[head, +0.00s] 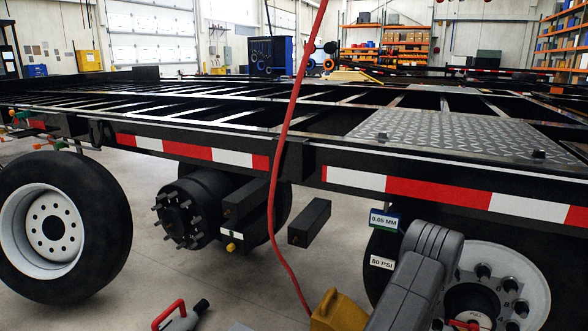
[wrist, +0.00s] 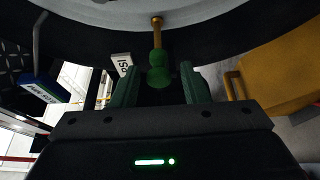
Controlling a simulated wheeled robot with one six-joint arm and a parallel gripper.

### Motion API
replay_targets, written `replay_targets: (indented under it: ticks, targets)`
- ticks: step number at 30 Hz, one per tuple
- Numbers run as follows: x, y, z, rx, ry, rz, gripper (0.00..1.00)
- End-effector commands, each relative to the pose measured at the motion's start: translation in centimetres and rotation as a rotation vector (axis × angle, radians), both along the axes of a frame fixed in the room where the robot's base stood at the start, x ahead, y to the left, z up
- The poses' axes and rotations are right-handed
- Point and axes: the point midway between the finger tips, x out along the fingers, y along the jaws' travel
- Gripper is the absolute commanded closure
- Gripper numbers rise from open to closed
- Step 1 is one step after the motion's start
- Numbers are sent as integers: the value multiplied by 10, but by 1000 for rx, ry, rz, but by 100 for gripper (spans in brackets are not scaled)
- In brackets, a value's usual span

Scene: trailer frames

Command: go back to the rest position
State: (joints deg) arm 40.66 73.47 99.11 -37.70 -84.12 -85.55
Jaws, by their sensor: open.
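My gripper (wrist: 160,80) shows in the wrist view with its two green fingers apart. A green cap-like piece (wrist: 157,58) on a brass stem (wrist: 157,30) stands between the fingers, with a visible gap on each side. The stem comes from the pale wheel rim (wrist: 210,12) above. In the head view my grey arm covers part of the right wheel (head: 525,265), and my gripper is hidden behind it.
A yellow container (wrist: 275,75) is close on the right in the wrist view; it shows in the head view (head: 340,312). An 80 PSI tag (head: 382,262) and a 0.05 MM tag (head: 384,219) are beside the wheel. A red hose (head: 277,170) hangs left of my arm.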

Motion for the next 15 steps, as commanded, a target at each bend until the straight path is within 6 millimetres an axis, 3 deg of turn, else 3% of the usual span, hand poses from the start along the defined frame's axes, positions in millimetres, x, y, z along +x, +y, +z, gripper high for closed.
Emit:
replay_targets:
  ticks: [15]
  targets:
    - [-102,5,2,4,2,-7,59]
